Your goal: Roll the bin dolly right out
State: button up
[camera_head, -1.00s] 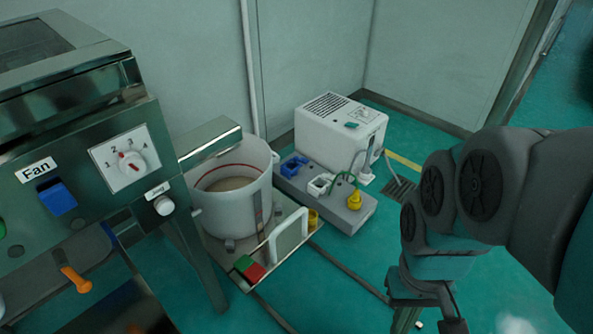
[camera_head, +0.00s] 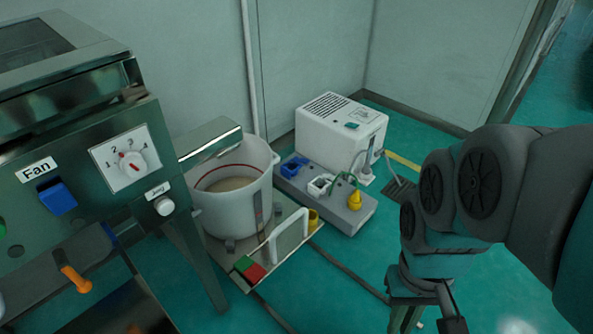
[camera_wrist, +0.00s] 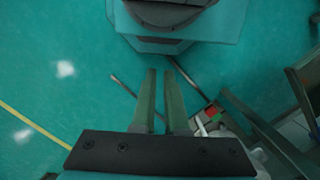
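The bin dolly (camera_head: 293,262) is a low flat platform beside the machine's leg. It carries a white round bin (camera_head: 232,205) with pale brown material inside. A white upright loop handle (camera_head: 289,238) and a green and red block (camera_head: 249,268) are at its front. In the wrist view the green and red block (camera_wrist: 212,113) shows at right, with the white handle (camera_wrist: 201,127) partly hidden by my gripper. My gripper (camera_wrist: 160,70) is open, with bare floor between its fingers. It is apart from the dolly, to its right; its fingertips are out of the head view.
The sieve machine's panel (camera_head: 82,178) with knob and switches stands at left. A white box unit (camera_head: 340,135) and a grey block with coloured sockets (camera_head: 337,207) stand behind the dolly. Thin rails (camera_head: 352,272) run along the floor. Green floor right of the dolly is open.

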jog(key=o, duration=0.6)
jog(key=w+a+f+m+b, duration=0.1)
jog(key=w+a+f+b, duration=0.1)
jog(key=w, duration=0.8)
jog(key=shift+w+a+f+t+b, duration=0.15)
jog(key=shift+a+f+t+b, duration=0.25)
jog(key=shift+b, duration=0.15)
jog(key=shift+o, duration=0.4)
jog(key=w+a+f+m+b, duration=0.1)
jog(key=w+a+f, duration=0.1)
jog(key=w, duration=0.4)
jog(key=w+a+f+m+b, duration=0.1)
jog(key=w+a+f+b, duration=0.1)
jog(key=w, duration=0.4)
jog(key=shift+w+a+f+t+y, duration=0.2)
jog(key=shift+a+f+t+y, duration=0.2)
jog(key=shift+a, duration=0.1)
jog(key=m+t+y+b, duration=0.1)
jog(key=m+t+b, duration=0.1)
jog(key=m+b, duration=0.35)
send_near(290, 219)
jog(key=f, duration=0.1)
jog(key=b+x, duration=0.1)
jog(key=x, duration=0.6)
jog(key=shift+w+a+f, duration=0.1)
jog(key=shift+a+f, duration=0.05)
jog(key=shift+f, duration=0.2)
grip_shut()
